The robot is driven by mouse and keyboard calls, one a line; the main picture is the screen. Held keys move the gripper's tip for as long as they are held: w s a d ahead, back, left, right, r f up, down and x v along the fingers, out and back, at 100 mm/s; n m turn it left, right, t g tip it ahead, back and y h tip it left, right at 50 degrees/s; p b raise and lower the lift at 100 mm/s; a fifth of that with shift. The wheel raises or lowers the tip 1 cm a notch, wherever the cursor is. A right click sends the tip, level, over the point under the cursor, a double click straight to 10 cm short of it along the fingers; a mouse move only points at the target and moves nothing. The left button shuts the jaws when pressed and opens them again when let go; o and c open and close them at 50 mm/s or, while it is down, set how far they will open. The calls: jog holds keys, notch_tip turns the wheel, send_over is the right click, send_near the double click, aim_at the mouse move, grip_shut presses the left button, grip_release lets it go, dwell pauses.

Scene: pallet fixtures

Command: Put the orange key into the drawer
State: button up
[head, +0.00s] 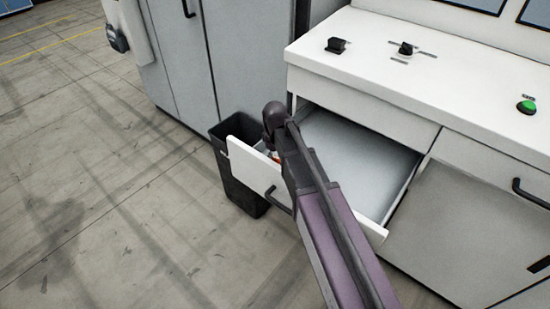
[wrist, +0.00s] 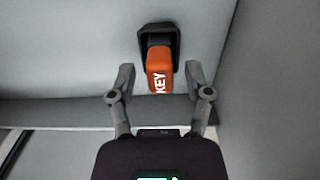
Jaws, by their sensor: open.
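The drawer (head: 365,150) is pulled open from the white console, and its grey floor looks bare where it shows in the head view. In the wrist view the orange key (wrist: 160,68), marked KEY and with a black end piece, is over the grey drawer inside (wrist: 70,50). My gripper (wrist: 160,78) is open, with one finger on each side of the key and visible gaps between. Whether the key rests on the drawer floor I cannot tell. In the head view my arm hides most of the gripper; only a small red-orange patch (head: 275,155) shows beside it.
The white console (head: 450,75) carries black switches (head: 406,48) and a green button (head: 526,107). A black bin (head: 240,190) stands beside the drawer front, with a grey cabinet (head: 180,50) behind. The floor at left is clear.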

aim_at(275, 157)
jog(key=shift+r, duration=0.25)
notch_tip(275, 157, up, 12)
jog(key=p, duration=1.2)
jog(key=shift+f, duration=0.1)
dwell(0.8)
jog(key=s+d+m, duration=0.5)
jog(key=s+d, duration=0.1)
jog(key=d, duration=0.3)
jog(key=s+d+m, duration=0.5)
jog(key=s+d, duration=0.2)
jog(key=d, duration=0.3)
jog(key=shift+s+d, duration=0.2)
jog(key=shift+d, duration=0.05)
jog(key=shift+r+p, duration=0.4)
jog(key=shift+p, duration=0.1)
